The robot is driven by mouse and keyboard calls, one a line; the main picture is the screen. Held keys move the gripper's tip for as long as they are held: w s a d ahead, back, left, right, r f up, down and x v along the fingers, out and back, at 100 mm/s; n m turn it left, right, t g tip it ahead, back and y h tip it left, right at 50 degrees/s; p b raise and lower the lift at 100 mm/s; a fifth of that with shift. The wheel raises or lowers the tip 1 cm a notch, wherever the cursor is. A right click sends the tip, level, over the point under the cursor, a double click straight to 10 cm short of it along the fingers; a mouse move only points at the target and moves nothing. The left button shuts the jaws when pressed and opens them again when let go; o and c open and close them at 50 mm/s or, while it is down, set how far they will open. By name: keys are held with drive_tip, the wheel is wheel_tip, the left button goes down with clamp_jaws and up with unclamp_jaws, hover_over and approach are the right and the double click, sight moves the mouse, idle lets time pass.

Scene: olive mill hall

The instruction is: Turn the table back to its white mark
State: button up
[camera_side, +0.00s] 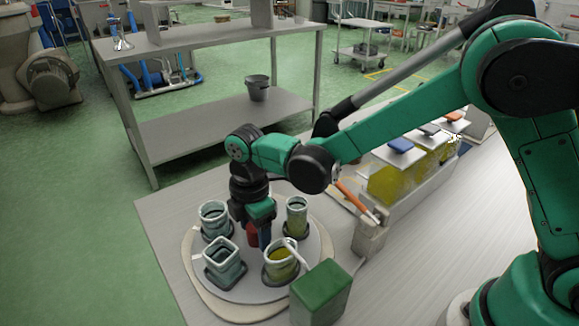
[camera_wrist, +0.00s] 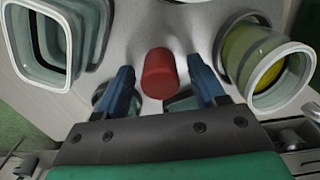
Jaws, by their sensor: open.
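The round turntable (camera_side: 250,292) is a pale disc on a cream base on the metal bench. It carries a square glass jar (camera_side: 225,264), a round glass jar (camera_side: 214,220), a slim jar (camera_side: 296,217) and a jar of yellow oil (camera_side: 279,262). A red knob (camera_wrist: 159,73) stands at its middle. My gripper (camera_side: 259,238) is down at the knob; in the wrist view its blue fingers (camera_wrist: 164,80) are open, one on each side of the knob with gaps. The yellow jar (camera_wrist: 262,62) is close right of the fingers. I cannot make out the white mark.
A green box (camera_side: 320,294) stands close to the turntable's front right. A grey block (camera_side: 370,236) and an orange-handled tool (camera_side: 357,198) are to its right. Behind them is a rack with yellow oil containers (camera_side: 388,186). The bench's left edge is near the turntable.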

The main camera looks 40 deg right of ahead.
drive_tip(key=c, duration=0.9)
drive_tip(key=m, duration=0.4)
drive_tip(key=shift+c, duration=0.2)
drive_tip(key=m, duration=0.3)
drive_tip(key=shift+m, duration=0.3)
drive_tip(key=o, duration=0.9)
drive_tip(key=shift+c, duration=0.2)
drive_tip(key=shift+r, duration=4)
